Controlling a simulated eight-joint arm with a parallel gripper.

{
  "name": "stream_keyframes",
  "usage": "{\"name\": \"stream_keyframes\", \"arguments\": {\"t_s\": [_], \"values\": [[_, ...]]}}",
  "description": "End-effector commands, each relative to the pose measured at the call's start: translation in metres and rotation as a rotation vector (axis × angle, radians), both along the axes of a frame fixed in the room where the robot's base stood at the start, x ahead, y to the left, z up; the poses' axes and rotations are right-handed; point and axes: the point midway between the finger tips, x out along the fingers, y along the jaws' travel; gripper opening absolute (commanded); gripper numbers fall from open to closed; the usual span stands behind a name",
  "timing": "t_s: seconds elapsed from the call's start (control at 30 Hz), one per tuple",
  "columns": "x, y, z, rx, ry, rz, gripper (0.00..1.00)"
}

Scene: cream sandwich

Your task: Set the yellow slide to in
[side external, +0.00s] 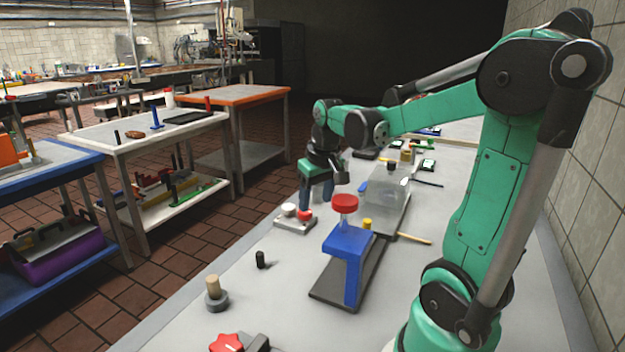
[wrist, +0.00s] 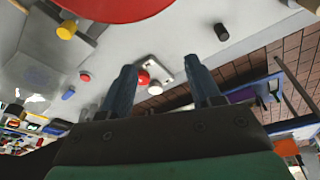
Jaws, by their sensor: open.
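A small yellow knob (side external: 367,224) shows just behind the blue bracket (side external: 348,244) on the grey bench; I take it to be the yellow slide. It also shows in the wrist view, the yellow knob (wrist: 66,30) at upper left beside a large red disc (wrist: 112,6). I cannot tell its setting. My gripper (side external: 318,203) is open and empty, pointing down over the bench, left of the yellow knob and apart from it. In the wrist view my gripper (wrist: 160,66) has its two blue-grey fingers spread.
The red disc-topped post (side external: 344,202) stands close to my gripper. A pale plate with a red button and a white button (side external: 290,209) lies beneath my fingers. A clear box (side external: 388,187) stands behind the bracket. A black peg (side external: 260,260) stands front left, with bare bench around it.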

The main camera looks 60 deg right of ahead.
Motion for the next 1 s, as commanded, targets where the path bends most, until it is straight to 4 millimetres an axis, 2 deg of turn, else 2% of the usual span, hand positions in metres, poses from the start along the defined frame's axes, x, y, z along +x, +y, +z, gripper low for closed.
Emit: {"name": "stream_keyframes", "arguments": {"t_s": [0.03,0.1,0.2,0.3,0.47,0.8,1.0], "values": [[-0.010,-0.028,-0.005,0.026,0.039,-0.074,0.57],[-0.025,-0.057,-0.013,0.065,0.087,-0.149,0.57],[-0.047,-0.088,-0.023,0.115,0.133,-0.231,0.57],[-0.063,-0.106,-0.031,0.151,0.160,-0.282,0.57],[-0.072,-0.115,-0.040,0.171,0.174,-0.307,0.57],[-0.071,-0.114,-0.081,0.170,0.174,-0.306,0.57],[-0.071,-0.114,-0.091,0.169,0.173,-0.305,0.57]]}}
